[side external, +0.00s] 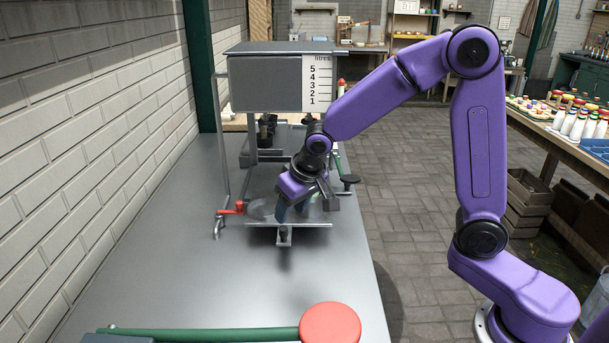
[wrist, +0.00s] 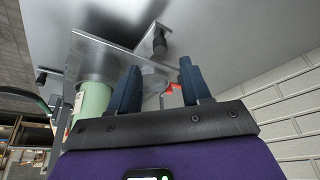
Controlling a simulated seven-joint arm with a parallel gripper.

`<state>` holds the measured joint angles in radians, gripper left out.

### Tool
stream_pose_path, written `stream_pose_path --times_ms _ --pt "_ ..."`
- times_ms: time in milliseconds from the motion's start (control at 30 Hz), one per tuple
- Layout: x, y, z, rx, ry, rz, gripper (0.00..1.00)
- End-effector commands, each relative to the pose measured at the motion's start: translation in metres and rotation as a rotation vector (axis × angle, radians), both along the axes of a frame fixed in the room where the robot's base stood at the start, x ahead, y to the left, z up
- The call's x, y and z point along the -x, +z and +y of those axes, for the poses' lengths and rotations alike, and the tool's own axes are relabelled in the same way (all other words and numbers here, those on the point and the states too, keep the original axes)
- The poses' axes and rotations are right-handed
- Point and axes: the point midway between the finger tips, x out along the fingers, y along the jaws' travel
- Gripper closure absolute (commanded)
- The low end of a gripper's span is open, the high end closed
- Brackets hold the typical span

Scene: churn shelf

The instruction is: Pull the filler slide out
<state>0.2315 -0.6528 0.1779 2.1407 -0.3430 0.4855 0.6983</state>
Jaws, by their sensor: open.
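The filler slide looks like a flat grey plate (side external: 262,224) low at the front of the filler stand, with a short knob (side external: 284,236) at its front edge. In the wrist view the plate (wrist: 105,50) lies beyond my fingers, and the knob (wrist: 160,42) stands out from it near the top middle. My gripper (side external: 296,212) is open above the plate, just behind the knob in the side view. Its two dark blue fingers (wrist: 158,85) are apart with no thing held between them. The arm hides part of the stand. I cannot tell whether a finger touches the plate.
A grey tank (side external: 265,84) with a litres scale stands above. A red-handled tap (side external: 236,210) is left of the plate. A pale green cylinder (wrist: 93,102) is close to the left finger. A red round pad (side external: 330,323) on a green bar is in front. The bench between is clear.

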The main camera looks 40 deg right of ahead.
Motion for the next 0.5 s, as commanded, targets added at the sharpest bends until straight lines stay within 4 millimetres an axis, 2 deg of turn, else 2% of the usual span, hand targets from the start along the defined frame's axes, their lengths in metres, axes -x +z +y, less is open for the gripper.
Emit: stream_pose_path --times_ms 300,500 --pt "0.022 0.055 0.001 -0.004 0.002 -0.006 0.52" --pt "0.034 0.084 0.001 -0.003 0.000 -0.004 0.52"
